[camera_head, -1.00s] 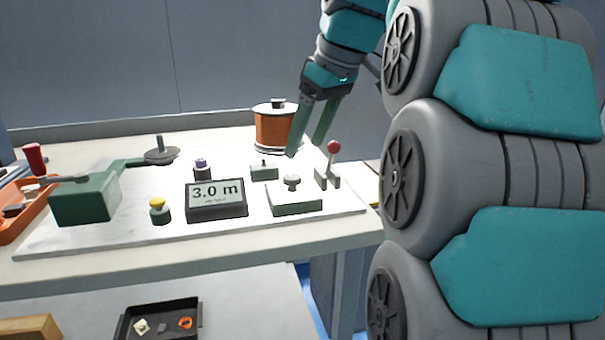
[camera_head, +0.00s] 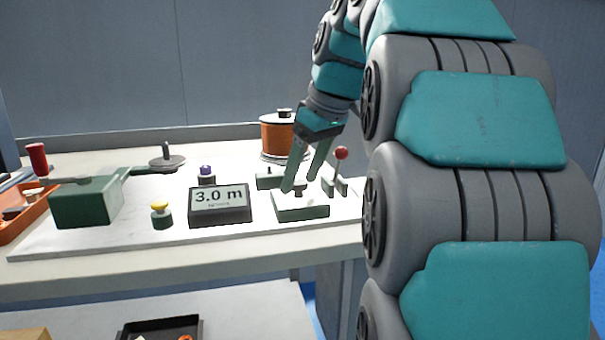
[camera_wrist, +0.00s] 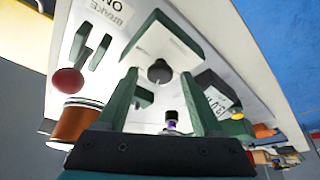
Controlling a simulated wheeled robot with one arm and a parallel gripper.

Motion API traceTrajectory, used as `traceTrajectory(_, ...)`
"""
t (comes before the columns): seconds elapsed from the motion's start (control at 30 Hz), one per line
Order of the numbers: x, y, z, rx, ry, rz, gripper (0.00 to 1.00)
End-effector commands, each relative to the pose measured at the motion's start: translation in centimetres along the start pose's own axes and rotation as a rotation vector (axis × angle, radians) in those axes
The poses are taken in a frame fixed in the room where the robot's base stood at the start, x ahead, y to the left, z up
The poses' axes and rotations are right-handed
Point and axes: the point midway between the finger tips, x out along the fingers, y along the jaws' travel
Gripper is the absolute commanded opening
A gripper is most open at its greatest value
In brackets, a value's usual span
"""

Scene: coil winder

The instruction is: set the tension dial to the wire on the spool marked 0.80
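The dial, a dark round knob (camera_wrist: 160,71) on a pale-topped green box (camera_wrist: 172,42), sits between my fingertips in the wrist view. The box (camera_head: 300,209) is at the right of the board in the head view, with the knob partly behind a finger. My gripper (camera_head: 302,185) points down over it with its fingers apart; in the wrist view my gripper (camera_wrist: 160,76) is open, one finger each side of the knob, with gaps showing. The copper-coloured spool (camera_head: 276,138) stands behind; no 0.80 marking is legible, nor any dial scale.
A red-ball lever (camera_head: 341,154) stands close right of the box, near a brake label (camera_wrist: 112,12). A display reading 3.0 m (camera_head: 220,203) is close left. A small green block (camera_head: 268,181) lies behind. A yellow-topped button (camera_head: 161,213) and green winder (camera_head: 87,203) are farther left.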

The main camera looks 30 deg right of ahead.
Motion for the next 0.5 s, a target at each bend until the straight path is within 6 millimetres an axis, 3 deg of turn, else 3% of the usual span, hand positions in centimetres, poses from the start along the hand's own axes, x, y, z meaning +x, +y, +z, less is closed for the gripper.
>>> traceTrajectory(0.07,0.00,0.00,0.00,0.000,0.000,0.000,0.57)
traceTrajectory(0.5,0.01,0.01,0.01,0.000,0.000,0.000,0.08)
